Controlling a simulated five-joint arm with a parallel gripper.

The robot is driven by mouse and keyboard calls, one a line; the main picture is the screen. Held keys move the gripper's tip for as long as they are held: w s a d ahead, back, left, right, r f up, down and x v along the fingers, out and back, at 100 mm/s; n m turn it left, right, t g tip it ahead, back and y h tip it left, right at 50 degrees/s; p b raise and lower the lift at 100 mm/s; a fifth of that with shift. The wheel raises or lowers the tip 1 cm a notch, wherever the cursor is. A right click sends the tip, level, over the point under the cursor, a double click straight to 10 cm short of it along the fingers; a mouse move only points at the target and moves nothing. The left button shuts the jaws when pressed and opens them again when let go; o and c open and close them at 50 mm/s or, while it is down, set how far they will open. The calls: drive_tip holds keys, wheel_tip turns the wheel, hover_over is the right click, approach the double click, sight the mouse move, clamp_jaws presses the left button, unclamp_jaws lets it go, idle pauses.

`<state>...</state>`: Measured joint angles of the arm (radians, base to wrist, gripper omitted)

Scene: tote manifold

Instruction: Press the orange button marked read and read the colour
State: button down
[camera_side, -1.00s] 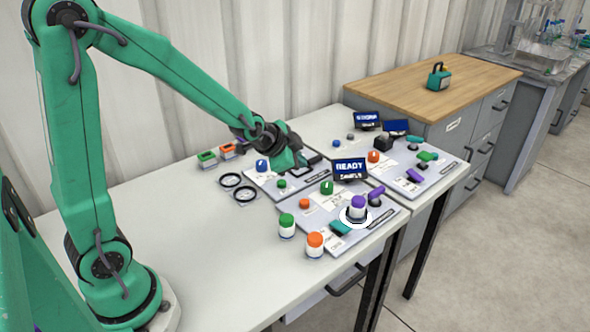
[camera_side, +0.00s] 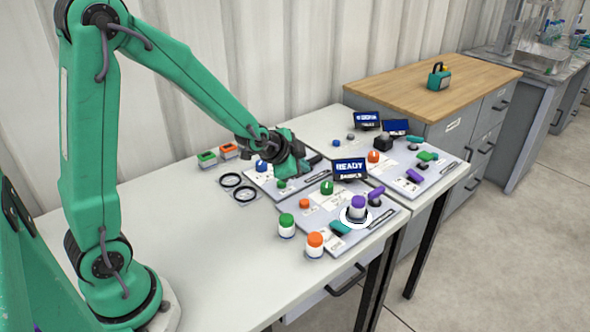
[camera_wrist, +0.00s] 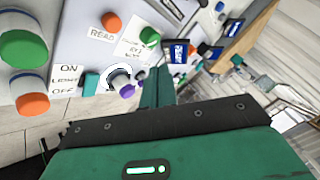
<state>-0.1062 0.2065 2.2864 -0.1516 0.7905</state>
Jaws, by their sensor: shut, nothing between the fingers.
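The orange button (camera_side: 304,203) sits on the front panel (camera_side: 376,236), left of the green knob (camera_side: 327,187). In the wrist view the orange button (camera_wrist: 111,21) is at the top, above a label that says READ (camera_wrist: 102,34). The dark screen (camera_side: 349,168) behind the panel shows READY in white on blue; a smaller line under it is too small to read. My gripper (camera_side: 304,166) is shut and empty, above and behind the button, apart from it. In the wrist view my gripper's green finger (camera_wrist: 157,88) points up the picture, right of the button.
A green-topped jar (camera_side: 287,225) and an orange-topped jar (camera_side: 314,244) stand left of the panel. Further panels with knobs and screens lie behind. The table's near left is clear.

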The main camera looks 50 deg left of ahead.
sight(301, 203)
drive_tip(key=shift+f, duration=4.05)
drive_tip(key=shift+f, duration=0.85)
drive_tip(key=shift+r, duration=0.9)
drive_tip(key=shift+r, duration=0.1)
drive_tip(key=shift+r, duration=2.45)
